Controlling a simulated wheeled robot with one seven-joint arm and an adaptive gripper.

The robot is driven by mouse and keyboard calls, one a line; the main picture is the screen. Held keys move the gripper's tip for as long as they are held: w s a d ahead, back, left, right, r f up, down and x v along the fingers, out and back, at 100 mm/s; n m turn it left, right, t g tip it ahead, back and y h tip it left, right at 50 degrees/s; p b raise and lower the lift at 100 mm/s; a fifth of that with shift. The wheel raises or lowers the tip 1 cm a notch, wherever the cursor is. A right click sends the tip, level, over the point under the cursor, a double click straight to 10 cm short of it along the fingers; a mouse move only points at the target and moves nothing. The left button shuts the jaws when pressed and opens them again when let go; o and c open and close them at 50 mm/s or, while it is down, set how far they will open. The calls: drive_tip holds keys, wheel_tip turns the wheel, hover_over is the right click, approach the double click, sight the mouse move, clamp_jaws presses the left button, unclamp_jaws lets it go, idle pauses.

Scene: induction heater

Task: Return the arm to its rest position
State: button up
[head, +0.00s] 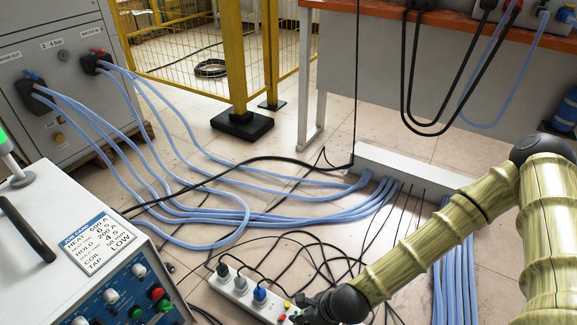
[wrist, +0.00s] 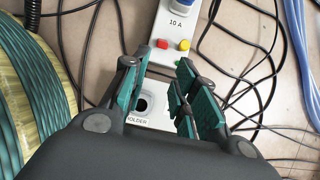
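My arm (head: 437,228) reaches from the right edge down to the lower middle of the head view. My gripper is at the bottom edge there, largely cut off. In the wrist view my gripper (wrist: 160,82) shows two teal-padded fingers standing apart, with nothing seen between them. Beyond the fingers is a white holder block (wrist: 153,115) with a dark round hole and a partly covered label. The gripper's distance above it cannot be told.
A white power strip (head: 242,293) with plugs and coloured buttons lies on the floor beside my gripper. Black cables and blue hoses (head: 200,212) cross the floor. A control box (head: 88,248) stands at left, a cabinet (head: 55,70) behind it, an orange-topped bench (head: 370,75) at the back right.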

drive_tip(key=s+d+f+n+g+h+p, duration=0.1)
drive_tip(key=s+d+f+n+g+p, duration=0.15)
drive_tip(key=s+n, duration=0.8)
drive_tip(key=s+d+r+n+h+p, duration=0.2)
drive_tip(key=s+d+n+h+p, duration=0.15)
drive_tip(key=d+n, duration=1)
wheel_tip(320, 180, up, 38)
drive_tip(key=p, duration=3.7)
drive_tip(key=shift+s+a+n+g+p, duration=0.25)
drive_tip(key=shift+a+n+g+p, duration=0.1)
drive_tip(key=shift+n+p, duration=0.05)
